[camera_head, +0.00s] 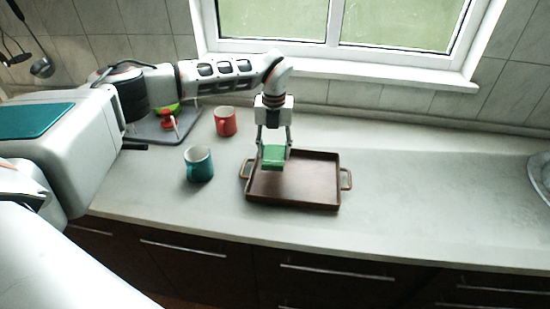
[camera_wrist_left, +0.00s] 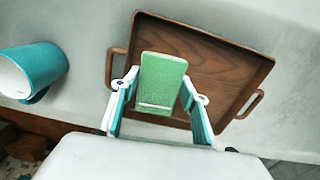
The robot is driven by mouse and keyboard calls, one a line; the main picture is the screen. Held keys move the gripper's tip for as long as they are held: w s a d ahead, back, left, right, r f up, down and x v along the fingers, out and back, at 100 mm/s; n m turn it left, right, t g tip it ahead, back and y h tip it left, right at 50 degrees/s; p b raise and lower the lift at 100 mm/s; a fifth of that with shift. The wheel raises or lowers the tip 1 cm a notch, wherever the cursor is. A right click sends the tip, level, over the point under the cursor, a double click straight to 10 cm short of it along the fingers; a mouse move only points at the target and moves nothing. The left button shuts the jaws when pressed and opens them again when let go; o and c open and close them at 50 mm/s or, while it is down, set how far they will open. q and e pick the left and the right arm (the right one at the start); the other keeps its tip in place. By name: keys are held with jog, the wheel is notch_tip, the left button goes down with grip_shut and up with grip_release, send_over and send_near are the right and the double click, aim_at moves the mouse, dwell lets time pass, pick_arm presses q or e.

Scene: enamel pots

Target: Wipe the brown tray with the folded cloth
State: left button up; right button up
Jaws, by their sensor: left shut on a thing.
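The brown tray (camera_head: 318,182) lies on the counter, with a handle at its left and right ends. My left gripper (camera_head: 273,150) comes down over the tray's left part, shut on the green folded cloth (camera_head: 273,157). In the left wrist view the cloth (camera_wrist_left: 162,82) sits between the two fingers of the gripper (camera_wrist_left: 160,98), in front of the brown tray (camera_wrist_left: 225,75). I cannot tell whether the cloth touches the tray's floor. The tray is empty where it shows. My right gripper is not in view.
A teal mug (camera_head: 199,165) stands left of the tray, and a red mug (camera_head: 225,122) stands behind it. A grey board (camera_head: 150,128) with red and green things is at the back left. A metal sink (camera_head: 541,175) is at the far right. The counter between tray and sink is clear.

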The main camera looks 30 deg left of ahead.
pick_arm(q)
jog(key=shift+r, duration=1.35)
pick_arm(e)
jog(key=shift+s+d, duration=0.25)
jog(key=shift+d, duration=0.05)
pick_arm(q)
jog(key=shift+d, duration=0.1)
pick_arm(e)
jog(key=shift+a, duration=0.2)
